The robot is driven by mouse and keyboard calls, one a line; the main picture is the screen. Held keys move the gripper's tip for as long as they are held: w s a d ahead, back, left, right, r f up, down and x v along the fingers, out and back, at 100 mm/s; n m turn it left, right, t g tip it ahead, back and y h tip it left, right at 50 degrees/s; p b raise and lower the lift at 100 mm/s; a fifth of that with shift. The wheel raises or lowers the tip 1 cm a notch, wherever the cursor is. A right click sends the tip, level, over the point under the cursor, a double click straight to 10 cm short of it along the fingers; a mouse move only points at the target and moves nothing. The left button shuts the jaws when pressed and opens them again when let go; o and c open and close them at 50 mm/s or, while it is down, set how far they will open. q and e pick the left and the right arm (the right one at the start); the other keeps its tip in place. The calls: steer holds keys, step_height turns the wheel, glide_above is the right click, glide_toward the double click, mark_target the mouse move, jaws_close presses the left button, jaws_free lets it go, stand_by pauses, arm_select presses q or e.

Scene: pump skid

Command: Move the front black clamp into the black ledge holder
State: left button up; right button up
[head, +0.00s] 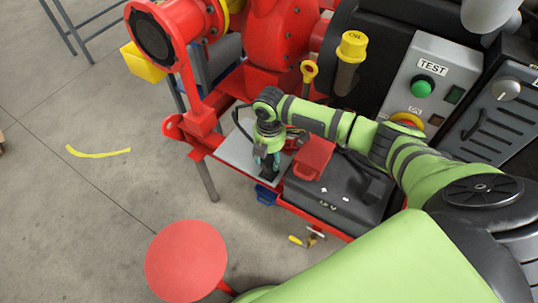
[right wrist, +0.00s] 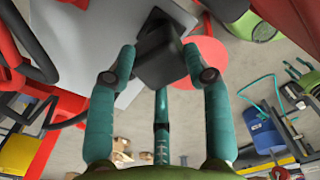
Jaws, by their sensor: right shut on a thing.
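My right gripper (head: 268,156) points down over the grey ledge plate (head: 237,153) of the red skid. Its teal fingers are shut on the black clamp (head: 268,173), a dark block. In the right wrist view the clamp (right wrist: 160,62) sits between the fingertips, close to the grey plate (right wrist: 110,35). A dark shape (right wrist: 155,20) behind the clamp looks like the black ledge holder; whether the clamp is inside it or only at it, I cannot tell. In the head view the gripper and clamp hide that spot. My left gripper is not in view.
A black case (head: 330,200) with a red box (head: 313,157) on it stands right of the plate. A blue holder (head: 265,195) is below the plate's front edge. Red pump parts (head: 275,35) rise behind. A red disc (head: 186,260) stands front left; floor beyond is open.

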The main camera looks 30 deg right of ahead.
steer(key=shift+f+b, duration=0.3)
steer(key=shift+f, duration=0.35)
steer(key=o, duration=1.5)
step_height(320, 180, up, 12)
steer(key=shift+r, duration=0.1)
